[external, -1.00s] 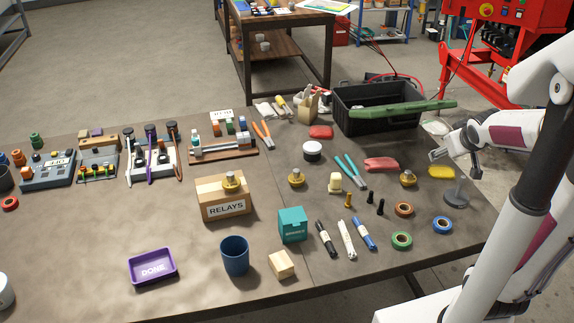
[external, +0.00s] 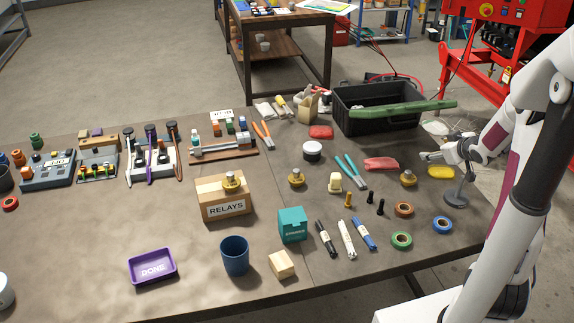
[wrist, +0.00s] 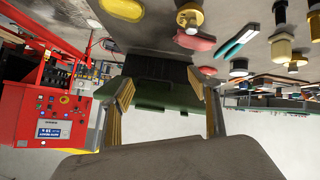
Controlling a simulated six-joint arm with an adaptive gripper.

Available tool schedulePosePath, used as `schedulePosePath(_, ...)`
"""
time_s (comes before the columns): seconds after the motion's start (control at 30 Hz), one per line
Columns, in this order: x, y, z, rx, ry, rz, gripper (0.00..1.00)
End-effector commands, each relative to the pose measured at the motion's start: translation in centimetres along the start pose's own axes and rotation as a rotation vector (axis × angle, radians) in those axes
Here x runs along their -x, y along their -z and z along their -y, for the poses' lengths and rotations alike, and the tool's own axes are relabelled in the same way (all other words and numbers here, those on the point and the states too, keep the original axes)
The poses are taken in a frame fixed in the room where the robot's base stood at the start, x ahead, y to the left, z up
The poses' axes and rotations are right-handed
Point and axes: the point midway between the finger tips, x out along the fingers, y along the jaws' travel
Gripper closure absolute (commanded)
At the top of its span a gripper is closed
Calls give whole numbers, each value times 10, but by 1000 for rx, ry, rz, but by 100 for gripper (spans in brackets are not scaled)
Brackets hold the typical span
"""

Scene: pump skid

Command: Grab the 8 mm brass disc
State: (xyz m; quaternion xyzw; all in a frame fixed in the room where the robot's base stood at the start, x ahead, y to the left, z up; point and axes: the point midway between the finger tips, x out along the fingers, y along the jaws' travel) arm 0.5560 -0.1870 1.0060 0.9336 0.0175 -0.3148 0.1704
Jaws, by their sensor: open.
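Three similar brass pieces with round bases and knobs show in the external view. One brass piece (external: 231,183) sits on the RELAYS box (external: 226,208), one brass piece (external: 296,178) stands on the bench mid-right, and one brass piece (external: 407,179) stands near the yellow pouch. I cannot read any sizes, so I cannot tell which is 8 mm. A brass piece also shows at the top of the wrist view (wrist: 190,15). My gripper (external: 428,156) is open and empty above the bench's right side; its spread fingers show in the wrist view (wrist: 161,85).
A black crate (external: 350,121) with a green bar (external: 408,110) across it stands behind my gripper. A red pouch (external: 381,164), yellow pouch (external: 441,172), pliers (external: 351,171) and tape rolls (external: 404,209) lie nearby. The front left bench is largely clear around the purple DONE tray (external: 133,264).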

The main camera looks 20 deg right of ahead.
Motion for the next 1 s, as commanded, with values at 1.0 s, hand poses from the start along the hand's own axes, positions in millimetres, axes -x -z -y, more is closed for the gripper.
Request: schedulePosePath(1.0, -73, -91, 54, -133, 367, -306, 39)
